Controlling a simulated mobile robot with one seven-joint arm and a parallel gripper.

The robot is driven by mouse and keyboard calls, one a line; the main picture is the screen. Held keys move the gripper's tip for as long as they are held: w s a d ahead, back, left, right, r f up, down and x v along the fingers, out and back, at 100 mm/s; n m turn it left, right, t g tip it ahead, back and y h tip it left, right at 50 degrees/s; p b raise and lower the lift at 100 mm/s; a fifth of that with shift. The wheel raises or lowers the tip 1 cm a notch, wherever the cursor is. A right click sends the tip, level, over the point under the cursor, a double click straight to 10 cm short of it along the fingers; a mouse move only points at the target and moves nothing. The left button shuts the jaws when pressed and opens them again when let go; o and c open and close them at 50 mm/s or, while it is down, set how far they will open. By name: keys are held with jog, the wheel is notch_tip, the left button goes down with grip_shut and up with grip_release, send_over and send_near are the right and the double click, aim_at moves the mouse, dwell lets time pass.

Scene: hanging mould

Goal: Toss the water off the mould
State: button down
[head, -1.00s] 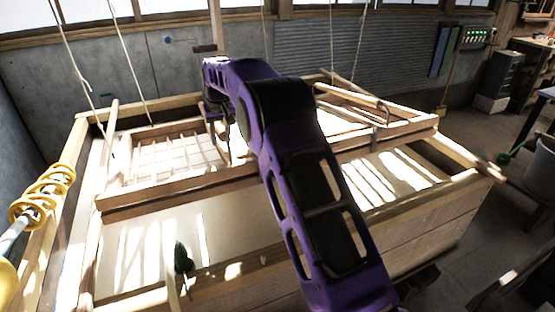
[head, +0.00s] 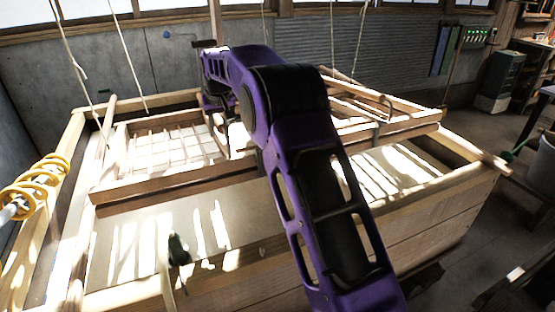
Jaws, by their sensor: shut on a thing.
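The mould (head: 150,183) is a wide wooden frame with a ribbed, pale screen (head: 165,150). It hangs on ropes (head: 127,55) over a large wooden vat (head: 420,222). Its near bar runs across the vat, and pale, sunlit liquid (head: 140,250) shows below and in front of it. My gripper (head: 216,108) is at the far side of the mould, left of centre, shut on the mould's wooden frame. My purple arm covers the middle of the mould and much of the grip, so the exact contact is hidden.
A yellow coil (head: 38,185) is at the left edge beside the vat. A dark green object (head: 178,250) stands at the vat's near side. A grey bucket (head: 547,158) is at the right. A concrete wall (head: 155,75) is close behind, and the floor at the right is partly clear.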

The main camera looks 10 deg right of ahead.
jog(key=shift+s+f+t+b, duration=0.2)
jog(key=shift+f+b, duration=0.3)
jog(key=shift+b, duration=0.75)
jog(key=shift+s+f+t+b, duration=0.2)
jog(key=shift+f+b, duration=0.25)
jog(key=shift+b, duration=0.75)
jog(key=shift+c, duration=2.2)
grip_release()
jog(key=shift+r, duration=0.1)
